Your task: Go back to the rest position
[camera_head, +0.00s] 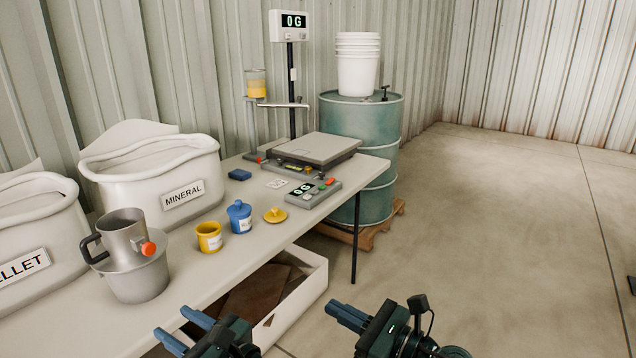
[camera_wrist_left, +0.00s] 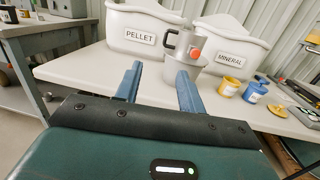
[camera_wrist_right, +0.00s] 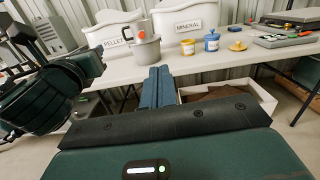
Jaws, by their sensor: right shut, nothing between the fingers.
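My left gripper (camera_head: 184,328) is at the bottom of the head view, in front of the table's near edge. In the left wrist view its two blue fingers (camera_wrist_left: 158,88) stand apart with nothing between them. My right gripper (camera_head: 348,316) is to its right, over the floor in front of the table. In the right wrist view its fingers (camera_wrist_right: 158,88) are together and hold nothing. Both grippers are clear of the table (camera_head: 75,325) and touch nothing on it.
On the table are a grey metal scoop (camera_head: 125,238) in a pot (camera_head: 138,280), yellow (camera_head: 209,237) and blue (camera_head: 239,217) cups, MINERAL (camera_head: 158,180) and PELLET bags, and a scale (camera_head: 316,149). An open white box (camera_head: 300,298) is below. Floor at right is free.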

